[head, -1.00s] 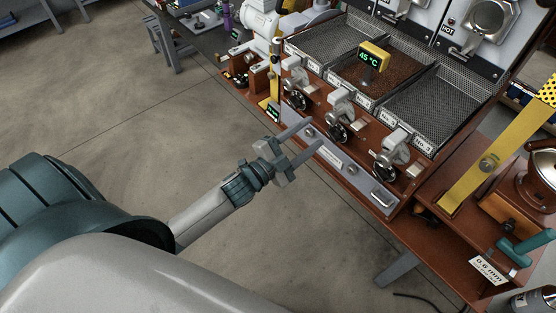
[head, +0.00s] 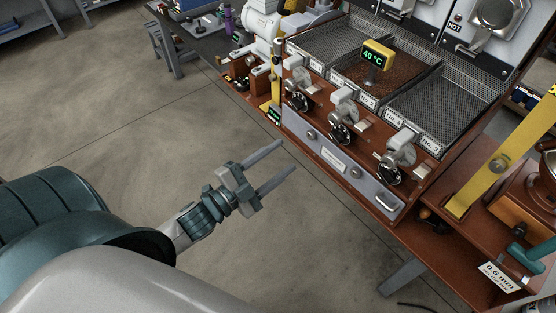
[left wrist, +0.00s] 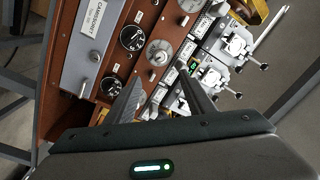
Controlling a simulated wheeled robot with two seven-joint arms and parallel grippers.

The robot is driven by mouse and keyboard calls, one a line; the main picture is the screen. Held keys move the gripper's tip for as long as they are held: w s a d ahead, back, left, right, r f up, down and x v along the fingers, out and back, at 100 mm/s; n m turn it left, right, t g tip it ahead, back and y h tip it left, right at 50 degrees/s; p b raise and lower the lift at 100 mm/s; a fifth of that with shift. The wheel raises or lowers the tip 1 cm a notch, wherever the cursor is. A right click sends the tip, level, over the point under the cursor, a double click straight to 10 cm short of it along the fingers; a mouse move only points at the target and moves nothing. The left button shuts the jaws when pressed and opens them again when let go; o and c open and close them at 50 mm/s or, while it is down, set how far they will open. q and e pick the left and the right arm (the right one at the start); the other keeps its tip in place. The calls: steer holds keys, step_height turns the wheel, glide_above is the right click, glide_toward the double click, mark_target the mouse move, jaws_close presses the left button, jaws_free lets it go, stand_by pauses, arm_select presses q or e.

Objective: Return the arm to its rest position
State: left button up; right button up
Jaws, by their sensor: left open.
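My left gripper (head: 279,164) is open and empty in the head view. It hangs over the floor, to the left of and apart from the front panel of the roaster bench (head: 322,150). Its two fingers point up and right toward the panel. In the left wrist view the two fingers (left wrist: 158,98) are spread apart with nothing between them, and the panel with its black dials (left wrist: 132,38) shows beyond them. My right gripper is not in view.
The bench holds mesh trays (head: 438,100), one with brown beans (head: 392,88) and a yellow display (head: 378,55) reading 40 °C. Grey-handled levers and dials (head: 343,133) line its front. A yellow upright bar (head: 500,160) stands right. The floor (head: 130,110) on the left is clear.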

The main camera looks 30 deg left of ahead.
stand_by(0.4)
arm_select(q)
steer(key=s+a+f+n+g+y, duration=0.2)
steer(key=a+f+n+g, duration=0.1)
steer(key=f, duration=1.3)
steer(key=s+a+f+n+g+y, duration=0.1)
steer(key=a+f+n+g+y, duration=0.15)
steer(key=f, duration=1.25)
steer(key=s+f+n+g+y, duration=0.1)
steer(key=s+f+n+g, duration=0.1)
steer(key=s+f, duration=0.55)
steer(key=s+f+n+g, duration=0.15)
steer(key=s+f, duration=0.35)
steer(key=f, duration=0.6)
steer(key=s+d+f+n+g, duration=0.1)
steer(key=s+f, duration=0.3)
steer(key=s, duration=0.4)
steer(key=s+d+f+g, duration=0.2)
steer(key=s+f+g, duration=0.2)
steer(key=s, duration=0.4)
steer(key=s+d+f+n+g, duration=0.1)
steer(key=s+d+f+g, duration=0.1)
steer(key=s+f, duration=0.4)
steer(key=s, duration=0.3)
steer(key=shift+d+f+n+g+b, duration=0.15)
steer(key=shift+n+g+b, duration=0.15)
steer(key=shift+b, duration=0.1)
